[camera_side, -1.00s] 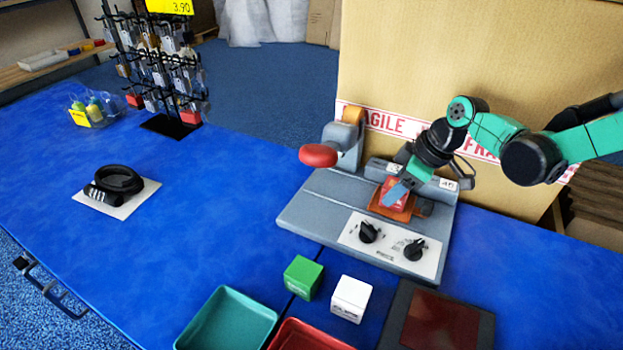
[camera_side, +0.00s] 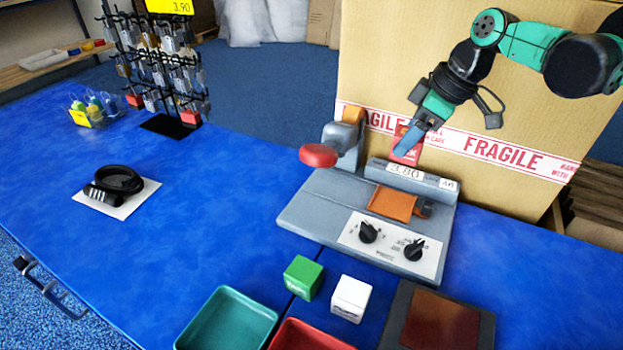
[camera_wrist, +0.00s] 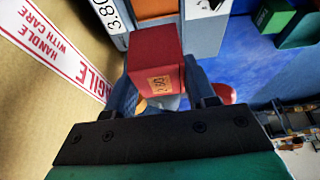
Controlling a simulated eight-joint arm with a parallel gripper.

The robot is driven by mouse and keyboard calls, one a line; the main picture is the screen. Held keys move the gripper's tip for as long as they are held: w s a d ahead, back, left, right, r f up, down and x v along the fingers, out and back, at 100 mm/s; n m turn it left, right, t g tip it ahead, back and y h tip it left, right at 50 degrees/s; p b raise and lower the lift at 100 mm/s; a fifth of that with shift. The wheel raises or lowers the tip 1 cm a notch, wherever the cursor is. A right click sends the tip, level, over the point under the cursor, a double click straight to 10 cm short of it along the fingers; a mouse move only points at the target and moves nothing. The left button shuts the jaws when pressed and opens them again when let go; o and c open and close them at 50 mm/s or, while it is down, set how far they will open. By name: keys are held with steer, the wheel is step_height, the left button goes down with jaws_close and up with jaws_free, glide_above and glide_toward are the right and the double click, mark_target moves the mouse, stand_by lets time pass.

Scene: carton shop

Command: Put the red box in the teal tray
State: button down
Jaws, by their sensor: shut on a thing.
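The red box (camera_wrist: 155,58) is between the fingers of my gripper (camera_wrist: 165,92) in the wrist view. In the side view my gripper (camera_side: 408,145) is shut on the red box (camera_side: 410,141) and holds it in the air above the back of the grey machine, in front of the big carton. One finger hides part of the box there. The teal tray (camera_side: 228,322) stands at the front of the blue table, left of and well below my gripper. Its visible inside is empty.
The grey machine (camera_side: 315,212) has an empty orange pad (camera_side: 392,204), knobs and a red-ended lever (camera_side: 318,155). A green box (camera_side: 303,277), a white box (camera_side: 351,298) and a red tray (camera_side: 305,336) are near the teal tray. A big carton (camera_side: 480,60) stands behind.

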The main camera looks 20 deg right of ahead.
step_height(320, 180, up, 9)
steer(key=shift+f, duration=0.2)
steer(key=shift+r, duration=0.35)
steer(key=shift+a+r, duration=0.2)
steer(key=shift+a, duration=0.15)
steer(key=s+a+n+g+y, duration=0.1)
steer(key=s+a+n+g, duration=0.15)
steer(key=a+n, duration=0.75)
steer(key=n+g, duration=0.3)
steer(key=n, duration=0.1)
glide_above(220, 346)
steer(key=d, duration=0.1)
steer(key=shift+t, duration=0.25)
steer(key=f, duration=1.7)
steer(key=shift+w+d, duration=0.15)
steer(key=shift+w, duration=0.2)
steer(key=shift+f, duration=2.2)
steer(key=shift+f, duration=0.15)
